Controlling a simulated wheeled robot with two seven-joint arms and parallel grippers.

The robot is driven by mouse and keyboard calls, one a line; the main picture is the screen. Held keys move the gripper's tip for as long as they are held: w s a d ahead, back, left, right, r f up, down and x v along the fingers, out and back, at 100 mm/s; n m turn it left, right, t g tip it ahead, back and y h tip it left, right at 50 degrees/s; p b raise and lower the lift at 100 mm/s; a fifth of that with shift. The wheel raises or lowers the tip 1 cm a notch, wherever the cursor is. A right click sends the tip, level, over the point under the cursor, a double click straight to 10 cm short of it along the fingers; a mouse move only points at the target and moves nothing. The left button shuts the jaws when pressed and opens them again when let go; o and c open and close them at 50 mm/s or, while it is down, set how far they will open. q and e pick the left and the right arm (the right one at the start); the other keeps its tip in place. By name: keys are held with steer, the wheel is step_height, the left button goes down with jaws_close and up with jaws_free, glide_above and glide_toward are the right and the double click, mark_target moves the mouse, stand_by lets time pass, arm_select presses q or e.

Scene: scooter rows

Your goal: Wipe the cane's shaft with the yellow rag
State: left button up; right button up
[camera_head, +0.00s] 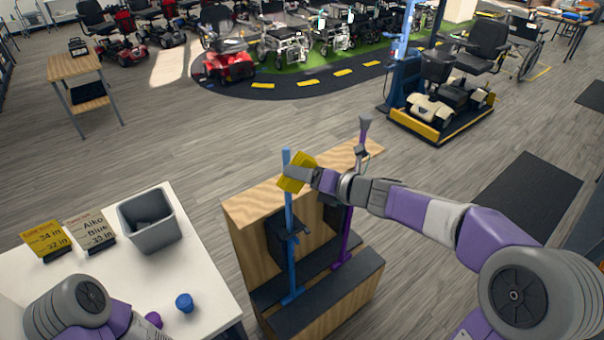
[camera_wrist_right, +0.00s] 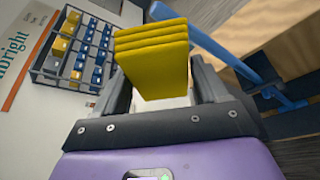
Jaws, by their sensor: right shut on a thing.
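The folded yellow rag (camera_head: 296,180) is held in my right gripper (camera_head: 308,175), which is shut on it. In the right wrist view the rag (camera_wrist_right: 155,55) stands up in layers between the fingers. A light-blue cane (camera_head: 290,240) stands upright in a wooden stand, and the rag is at the upper part of its shaft. The blue shaft also shows in the right wrist view (camera_wrist_right: 220,50), close by the rag. I cannot tell whether they touch. A purple cane (camera_head: 348,225) stands in the same stand, partly behind my right arm.
The wooden stand (camera_head: 243,235) has dark shelves. A white table (camera_head: 205,255) at the left bears a grey bin (camera_head: 147,235), two price signs and a blue cup (camera_head: 184,302). Scooters and wheelchairs stand farther back. Open floor lies behind the stand.

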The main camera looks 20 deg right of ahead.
steer(key=s, duration=0.1)
steer(key=s+d, duration=0.1)
steer(key=shift+s, duration=0.4)
steer(key=shift+f, duration=0.15)
stand_by(0.3)
